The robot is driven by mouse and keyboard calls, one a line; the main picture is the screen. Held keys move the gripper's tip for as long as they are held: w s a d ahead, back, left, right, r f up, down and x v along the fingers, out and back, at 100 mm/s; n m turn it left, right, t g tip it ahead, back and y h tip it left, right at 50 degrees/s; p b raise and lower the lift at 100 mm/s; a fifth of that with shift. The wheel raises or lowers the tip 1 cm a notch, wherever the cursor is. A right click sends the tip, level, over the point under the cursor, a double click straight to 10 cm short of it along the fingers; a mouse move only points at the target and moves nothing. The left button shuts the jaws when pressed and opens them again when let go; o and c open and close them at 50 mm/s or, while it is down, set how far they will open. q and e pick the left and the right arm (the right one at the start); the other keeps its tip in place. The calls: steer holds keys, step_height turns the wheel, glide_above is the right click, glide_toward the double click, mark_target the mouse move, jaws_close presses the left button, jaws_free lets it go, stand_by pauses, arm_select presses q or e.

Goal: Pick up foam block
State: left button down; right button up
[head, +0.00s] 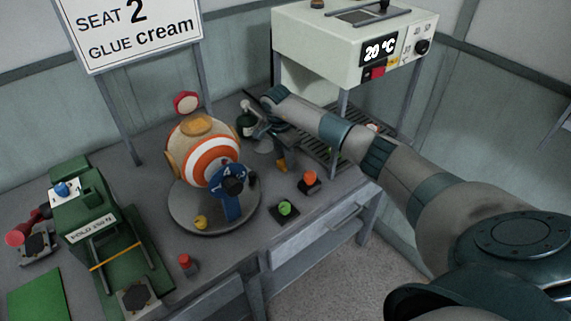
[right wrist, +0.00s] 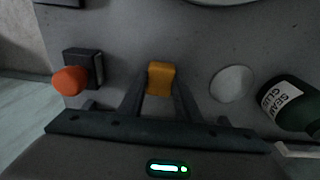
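The foam block appears to be the small yellow-orange block (right wrist: 160,77), which sits between the fingertips of my right gripper (right wrist: 160,90) in the right wrist view. Both fingers lie close along its sides, and the gripper looks shut on it. In the head view the block (head: 282,165) shows as a small orange piece below my right gripper (head: 277,150), between the striped ball and the oven-like box. Whether the block touches the table is unclear. My left gripper is not in view.
A green glue bottle (right wrist: 292,103) and a pale disc (right wrist: 232,83) lie right of the block in the wrist view. An orange button (right wrist: 70,80) is on the left. The striped ball (head: 208,150) stands on a round base. A green press (head: 95,225) stands at left.

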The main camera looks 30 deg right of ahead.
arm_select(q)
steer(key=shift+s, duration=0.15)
arm_select(e)
steer(key=c, duration=0.4)
steer(key=shift+o, duration=0.2)
steer(key=shift+r, duration=0.1)
